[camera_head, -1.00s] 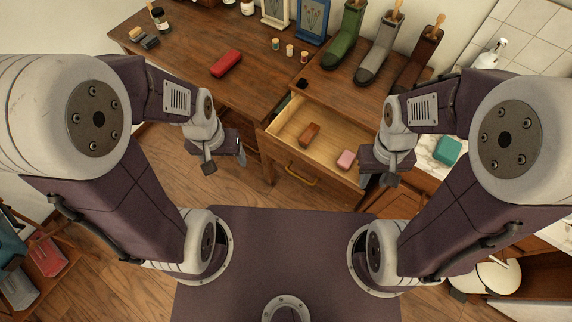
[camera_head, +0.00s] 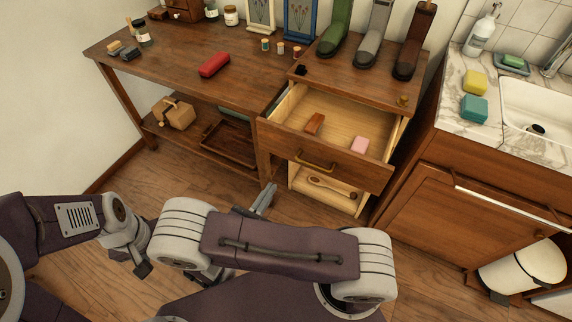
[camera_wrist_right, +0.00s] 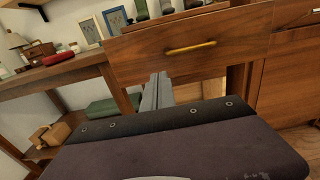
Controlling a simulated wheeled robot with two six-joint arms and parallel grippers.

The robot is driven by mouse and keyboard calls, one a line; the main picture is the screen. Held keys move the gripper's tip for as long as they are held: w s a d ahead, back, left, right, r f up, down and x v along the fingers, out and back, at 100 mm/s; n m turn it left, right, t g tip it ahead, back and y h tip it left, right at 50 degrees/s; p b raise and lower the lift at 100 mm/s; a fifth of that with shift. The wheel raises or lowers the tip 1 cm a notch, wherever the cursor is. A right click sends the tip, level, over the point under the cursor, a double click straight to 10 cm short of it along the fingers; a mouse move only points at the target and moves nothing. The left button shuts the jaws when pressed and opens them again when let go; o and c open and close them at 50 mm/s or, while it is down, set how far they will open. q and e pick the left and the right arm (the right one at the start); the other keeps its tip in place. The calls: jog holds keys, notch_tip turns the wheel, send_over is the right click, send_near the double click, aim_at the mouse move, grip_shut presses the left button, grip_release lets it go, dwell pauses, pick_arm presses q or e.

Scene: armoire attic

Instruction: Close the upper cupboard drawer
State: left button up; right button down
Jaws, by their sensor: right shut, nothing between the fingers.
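The upper drawer (camera_head: 374,172) of the cupboard is pulled open, and its inside shows from above. A brown block (camera_head: 314,124) and a pink block (camera_head: 359,145) lie in it. Its wooden front carries a brass handle (camera_head: 316,162), which also shows in the right wrist view (camera_wrist_right: 190,47). My right gripper (camera_head: 268,196) is shut and empty, in front of and below the drawer front, left of the handle. In the right wrist view its fingers (camera_wrist_right: 157,92) point toward the drawer front's lower edge; contact is not clear. My left gripper (camera_head: 142,268) is low at the left, its fingers unclear.
Below the upper drawer, a pale wooden space (camera_head: 325,196) holds a spoon-like item. Boots stand on the cupboard top (camera_head: 345,80). A desk (camera_head: 165,70) adjoins on the left, a sink counter (camera_head: 450,110) on the right. The floor before the desk is clear.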

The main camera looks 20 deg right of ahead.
aim_at(295, 150)
jog(key=b+x, duration=0.2)
jog(key=x, duration=1.1)
jog(key=shift+w+d+r, duration=0.1)
jog(key=shift+w+d, duration=0.15)
jog(key=shift+d, duration=0.05)
pick_arm(q)
jog(key=shift+a+f, duration=0.2)
jog(key=shift+f, duration=0.9)
